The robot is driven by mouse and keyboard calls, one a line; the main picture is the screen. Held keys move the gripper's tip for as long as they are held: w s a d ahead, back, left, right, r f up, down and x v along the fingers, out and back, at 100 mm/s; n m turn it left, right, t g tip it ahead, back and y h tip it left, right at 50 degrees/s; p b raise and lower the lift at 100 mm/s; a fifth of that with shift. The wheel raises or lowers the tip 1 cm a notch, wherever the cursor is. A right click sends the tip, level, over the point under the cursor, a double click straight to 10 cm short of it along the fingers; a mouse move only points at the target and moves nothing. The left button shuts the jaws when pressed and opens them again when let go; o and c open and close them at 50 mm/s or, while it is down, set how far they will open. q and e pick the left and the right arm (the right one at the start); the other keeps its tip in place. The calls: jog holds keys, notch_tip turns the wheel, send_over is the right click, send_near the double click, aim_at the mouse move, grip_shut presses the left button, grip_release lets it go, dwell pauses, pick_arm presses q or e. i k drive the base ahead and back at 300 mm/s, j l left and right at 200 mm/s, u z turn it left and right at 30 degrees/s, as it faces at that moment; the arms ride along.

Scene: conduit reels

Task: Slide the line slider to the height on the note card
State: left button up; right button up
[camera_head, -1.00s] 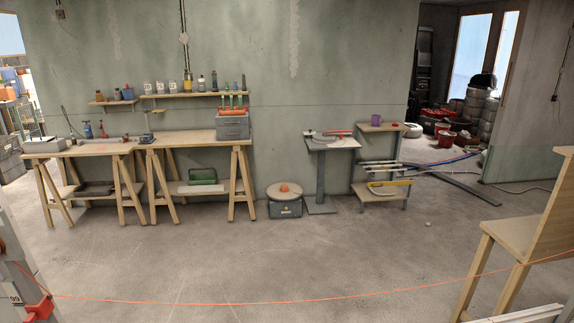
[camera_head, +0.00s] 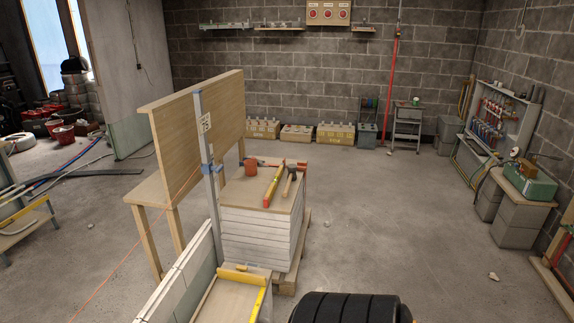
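A blue slider (camera_head: 209,168) is on an upright grey post (camera_head: 198,110) at the end of a low block wall. An orange line (camera_head: 122,259) runs from around the slider down to the lower left. A white note card (camera_head: 205,123) is above the slider, in front of the wooden board. Its dark number looks like 35, but it is too small to be sure. Neither of my grippers is in view.
A stack of pale blocks (camera_head: 258,233) behind the post bears a red cup (camera_head: 251,167), a yellow-and-red level (camera_head: 273,187) and a hammer (camera_head: 292,178). A black ribbed object (camera_head: 345,308) lies at the bottom edge.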

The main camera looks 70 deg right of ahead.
aim_at(206, 169)
jog(key=z, duration=1.75)
jog(key=l+u, duration=0.25)
jog(key=l, duration=0.65)
jog(key=k+l+u, duration=0.25)
jog(key=l, duration=0.6)
jog(key=i+u, duration=0.15)
jog(key=u, duration=0.15)
jog(key=i+l+u, duration=0.3)
jog(key=u, duration=0.15)
jog(key=i+l+u, duration=0.25)
jog(key=u, duration=0.15)
jog(key=l, duration=0.1)
